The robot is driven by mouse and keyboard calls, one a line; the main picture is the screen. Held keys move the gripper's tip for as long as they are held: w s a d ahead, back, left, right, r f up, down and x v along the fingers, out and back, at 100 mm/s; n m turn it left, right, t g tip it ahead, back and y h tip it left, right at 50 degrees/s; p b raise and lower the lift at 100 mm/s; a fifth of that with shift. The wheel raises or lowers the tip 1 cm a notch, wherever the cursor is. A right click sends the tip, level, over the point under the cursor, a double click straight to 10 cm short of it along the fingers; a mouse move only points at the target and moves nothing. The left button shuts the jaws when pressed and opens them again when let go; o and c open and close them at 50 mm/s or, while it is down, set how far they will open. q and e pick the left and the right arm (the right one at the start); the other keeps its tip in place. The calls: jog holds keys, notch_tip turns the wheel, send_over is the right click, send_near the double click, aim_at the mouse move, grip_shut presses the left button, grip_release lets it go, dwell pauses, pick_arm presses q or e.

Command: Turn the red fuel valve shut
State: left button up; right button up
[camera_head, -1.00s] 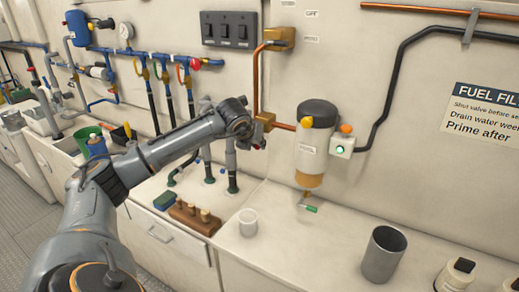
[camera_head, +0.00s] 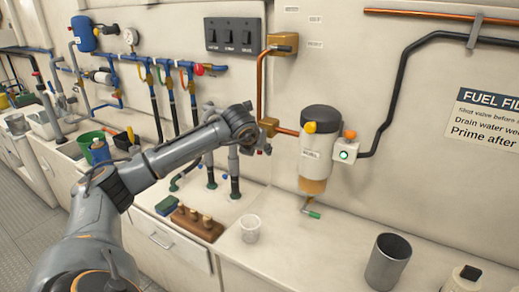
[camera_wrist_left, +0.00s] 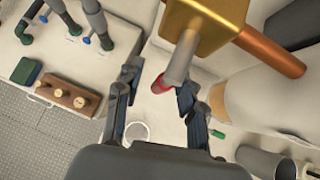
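A lever with a red tip (camera_wrist_left: 162,84) and a grey shaft (camera_wrist_left: 181,58) sticks out from a brass valve block (camera_wrist_left: 205,22) in the left wrist view. The brass block (camera_head: 268,124) shows in the head view on the copper pipe left of the filter; its lever is hidden there behind my gripper. My left gripper (camera_head: 259,146) is just in front of the block. In the left wrist view, the fingers of my left gripper (camera_wrist_left: 158,88) are spread, with the red tip between them in the picture, nearer the right finger. I cannot tell whether they touch. My right gripper is not in view.
The fuel filter (camera_head: 318,150) hangs right of the block, with a green-tipped drain (camera_head: 313,214) below. A white cup (camera_head: 250,229), a grey metal cup (camera_head: 387,262) and a wooden plug block (camera_head: 197,224) stand on the counter. Another brass block (camera_head: 283,43) is above.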

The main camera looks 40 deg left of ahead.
pick_arm(q)
jog(key=shift+s+r, duration=0.1)
jog(key=shift+r, duration=0.1)
jog(key=v, duration=1.1)
jog(key=shift+s, duration=0.3)
jog(key=shift+d+r, duration=0.1)
jog(key=shift+d, duration=0.05)
